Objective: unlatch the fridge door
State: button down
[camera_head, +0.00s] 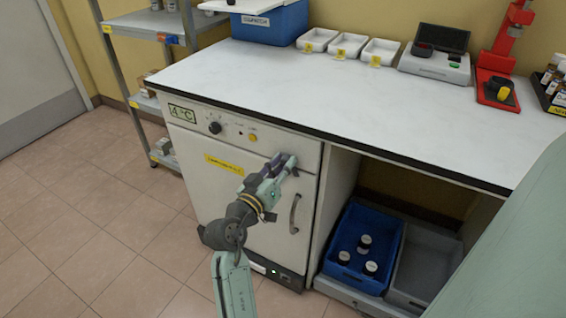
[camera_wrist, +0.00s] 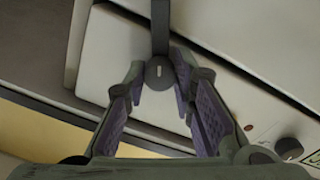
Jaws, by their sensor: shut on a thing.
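The white fridge (camera_head: 195,178) stands under the left part of the counter, and its door is closed. Its curved door handle (camera_head: 295,214) is on the right side of the door. My gripper (camera_head: 285,166) is at the door's upper right corner, above the handle. In the wrist view a dark latch (camera_wrist: 159,72) with a round pivot sits between my fingers (camera_wrist: 160,85), which are shut on it. In the head view my fingers mostly hide the latch. A control panel with a black knob (camera_head: 215,127) is above the door; the knob also shows in the wrist view (camera_wrist: 288,147).
The white counter (camera_head: 300,85) overhangs the fridge. A metal shelf (camera_head: 133,27) stands to the left. The tiled floor (camera_head: 90,220) in front is clear.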

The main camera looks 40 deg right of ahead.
jog(key=n+p, duration=0.1)
jog(key=n, duration=0.3)
jog(key=shift+r+p, duration=0.1)
jog(key=shift+p, duration=0.25)
jog(key=n+p, duration=0.2)
jog(key=n, duration=0.1)
jog(key=shift+n, duration=0.3)
jog(key=n+p, duration=0.2)
jog(key=n, duration=0.1)
jog(key=shift+n+t+p, duration=0.3)
jog(key=shift+n+p, duration=0.6)
jog(key=shift+n, duration=0.4)
jog(key=c, duration=1.3)
grip_release()
jog(key=shift+c, duration=0.2)
